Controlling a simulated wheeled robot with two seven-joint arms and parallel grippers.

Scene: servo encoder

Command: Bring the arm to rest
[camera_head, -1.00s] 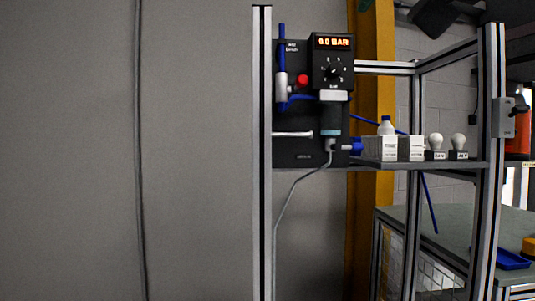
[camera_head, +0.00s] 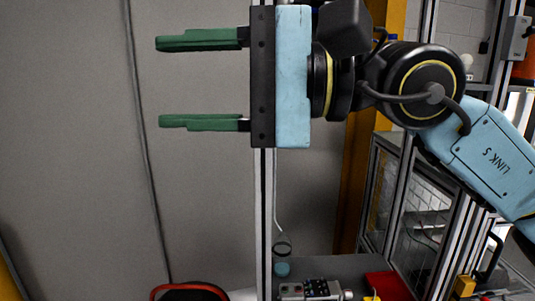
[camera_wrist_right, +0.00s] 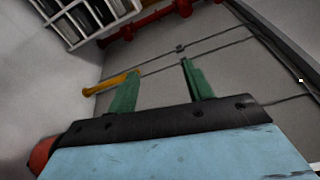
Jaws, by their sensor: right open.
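My right arm comes in from the right in the head view. Its gripper (camera_head: 200,81) is raised in front of the grey wall, with two green fingers pointing left. The fingers are wide apart and nothing is between them. My left gripper is not in view.
A metal post (camera_head: 264,225) stands behind the gripper. Below is a dark surface (camera_head: 345,267) with a small device (camera_head: 311,290) and a red item (camera_head: 389,286). A glass-sided cabinet (camera_head: 420,215) stands at right. The wrist view shows a red pipe (camera_wrist_right: 150,18).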

